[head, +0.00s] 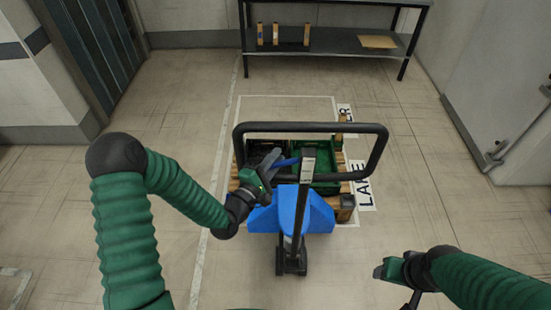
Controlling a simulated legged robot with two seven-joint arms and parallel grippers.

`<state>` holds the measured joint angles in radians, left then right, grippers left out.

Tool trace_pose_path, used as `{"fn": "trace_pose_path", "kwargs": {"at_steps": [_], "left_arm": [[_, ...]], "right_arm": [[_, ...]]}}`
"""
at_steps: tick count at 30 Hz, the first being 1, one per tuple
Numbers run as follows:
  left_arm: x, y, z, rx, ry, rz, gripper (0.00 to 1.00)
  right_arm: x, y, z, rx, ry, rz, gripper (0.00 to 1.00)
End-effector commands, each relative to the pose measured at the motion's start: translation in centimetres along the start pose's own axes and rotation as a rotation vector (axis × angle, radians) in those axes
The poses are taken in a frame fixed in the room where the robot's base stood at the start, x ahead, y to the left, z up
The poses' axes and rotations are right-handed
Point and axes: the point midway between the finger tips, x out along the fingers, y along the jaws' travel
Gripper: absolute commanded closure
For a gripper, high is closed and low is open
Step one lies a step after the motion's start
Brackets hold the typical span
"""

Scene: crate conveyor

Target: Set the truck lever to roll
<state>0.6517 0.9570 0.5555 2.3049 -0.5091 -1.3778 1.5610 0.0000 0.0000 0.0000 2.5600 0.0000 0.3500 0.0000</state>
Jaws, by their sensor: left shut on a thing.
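A blue pallet truck (262,220) stands in front of me with a black loop handle (380,150) on an upright black column (303,190). A small blue lever (287,162) sticks out to the left of the column, inside the loop. My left gripper (273,162) is at this lever and is shut on it; its fingers hide part of the lever. My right gripper (385,271) is at the lower right, well apart from the truck, and its finger opening is too small to judge.
Behind the handle, a green crate (326,178) and a dark crate (254,150) sit on a wooden pallet (343,186). A dark shelf (340,42) stands at the back. A grey door (518,95) is at the right. The floor on both sides is clear.

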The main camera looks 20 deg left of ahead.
Motion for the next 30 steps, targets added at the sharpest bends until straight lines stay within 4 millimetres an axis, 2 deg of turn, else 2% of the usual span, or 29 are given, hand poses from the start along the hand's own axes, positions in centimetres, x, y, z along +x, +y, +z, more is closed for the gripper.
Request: {"fn": "trace_pose_path", "kwargs": {"at_steps": [8, 15, 18, 28, 29, 30], "left_arm": [[0.0, 0.3, 0.2, 0.012, 0.002, -0.009, 1.00], [-0.3, 2.8, 0.8, 0.203, 0.045, -0.113, 1.00], [-0.3, 3.1, 0.8, 0.272, 0.060, -0.150, 1.00], [-0.3, 2.7, 0.6, 0.300, 0.067, -0.164, 1.00], [-0.3, 2.7, 0.6, 0.300, 0.067, -0.164, 0.83], [-0.3, 2.7, 0.6, 0.300, 0.067, -0.164, 0.78]], "right_arm": [[-0.5, 0.0, -0.1, 0.000, 0.000, 0.000, 0.38], [-4.8, 0.0, -1.1, 0.000, 0.000, 0.000, 0.38], [-5.5, 0.0, -1.3, 0.000, 0.000, 0.000, 0.38], [-5.4, 0.0, -1.3, 0.000, 0.000, 0.000, 0.38], [-5.4, 0.0, -1.3, 0.000, 0.000, 0.000, 0.38], [-5.4, 0.0, -1.3, 0.000, 0.000, 0.000, 0.38]]}}
